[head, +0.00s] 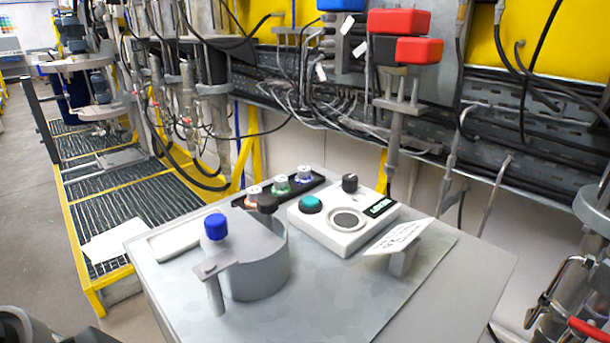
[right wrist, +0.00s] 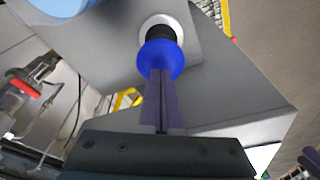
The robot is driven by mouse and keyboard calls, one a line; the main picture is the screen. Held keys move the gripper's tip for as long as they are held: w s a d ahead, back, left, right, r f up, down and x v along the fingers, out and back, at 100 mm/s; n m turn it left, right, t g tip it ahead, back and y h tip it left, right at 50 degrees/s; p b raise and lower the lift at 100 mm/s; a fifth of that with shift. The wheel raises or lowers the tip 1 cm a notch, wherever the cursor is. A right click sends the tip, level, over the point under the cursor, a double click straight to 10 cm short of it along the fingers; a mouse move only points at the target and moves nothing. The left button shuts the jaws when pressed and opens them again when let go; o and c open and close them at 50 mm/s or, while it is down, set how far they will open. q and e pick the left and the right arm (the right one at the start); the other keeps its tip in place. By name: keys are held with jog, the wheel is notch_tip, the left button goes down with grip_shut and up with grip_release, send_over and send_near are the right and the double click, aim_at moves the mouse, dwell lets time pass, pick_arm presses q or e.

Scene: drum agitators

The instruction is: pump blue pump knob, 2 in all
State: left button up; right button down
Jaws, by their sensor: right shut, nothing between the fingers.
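The blue pump knob (head: 215,226) stands on a grey fixture (head: 258,272) at the near left of the grey table. No gripper covers it in the head view. In the right wrist view a blue knob (right wrist: 161,59) on a black stem stands out from a white ring on a grey surface. My right gripper (right wrist: 161,76) is shut and empty, with its fingertips pointing at that knob and overlapping its lower edge in the picture. I cannot tell whether they touch it. Neither gripper shows clearly in the head view.
A white control box (head: 345,222) with a green button (head: 310,204) stands behind the fixture. A black strip with several small buttons (head: 280,184) lies beside it. A white sign (head: 398,237) stands at the right. The near right of the table (head: 440,290) is clear.

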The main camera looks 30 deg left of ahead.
jog(key=shift+f+b, duration=1.1)
jog(key=shift+f, duration=0.75)
jog(key=shift+r, duration=0.1)
notch_tip(320, 180, up, 2)
jog(key=p, duration=0.3)
jog(key=shift+r, duration=0.25)
jog(key=shift+r+p, duration=1)
jog(key=shift+p, duration=0.2)
notch_tip(320, 180, up, 6)
jog(key=p, duration=0.7)
